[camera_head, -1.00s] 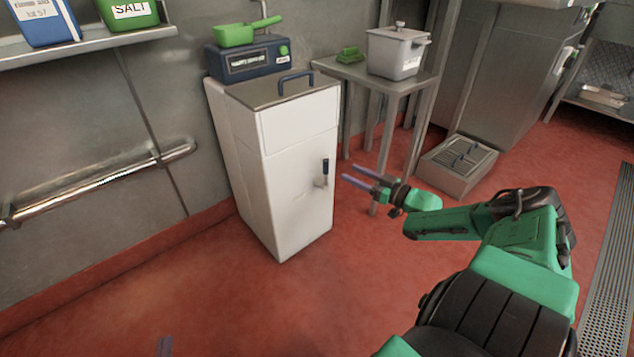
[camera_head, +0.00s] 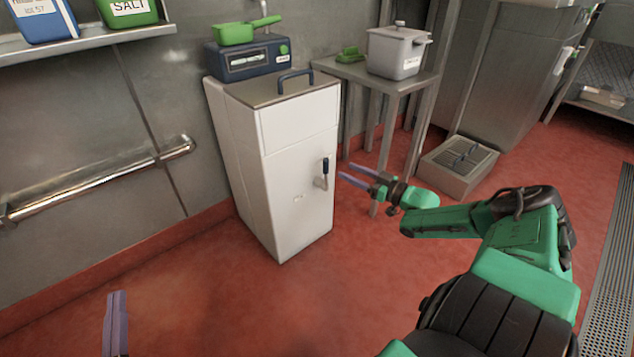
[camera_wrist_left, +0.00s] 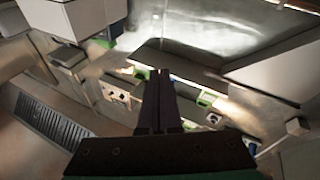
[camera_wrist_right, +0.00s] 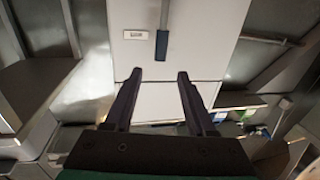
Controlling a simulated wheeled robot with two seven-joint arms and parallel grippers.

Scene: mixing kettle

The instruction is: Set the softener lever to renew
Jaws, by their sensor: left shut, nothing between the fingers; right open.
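The white softener cabinet (camera_head: 285,150) stands against the wall in the head view. Its lever (camera_head: 325,172), with a dark blue grip, is on the front face and points up. In the right wrist view the lever grip (camera_wrist_right: 162,45) shows beyond the fingertips, beside a small label (camera_wrist_right: 137,35) too small to read. My right gripper (camera_head: 355,174) is open and empty, just to the right of the lever and apart from it. In the right wrist view its fingers (camera_wrist_right: 155,78) are spread. My left gripper (camera_head: 117,300) is shut and empty, low at the left over the floor.
A blue control box (camera_head: 248,60) with a green scoop (camera_head: 245,31) stands behind the cabinet's lid handle (camera_head: 295,77). A steel side table (camera_head: 400,82) carries a grey lidded container (camera_head: 395,52). The red floor (camera_head: 215,300) before the cabinet is clear.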

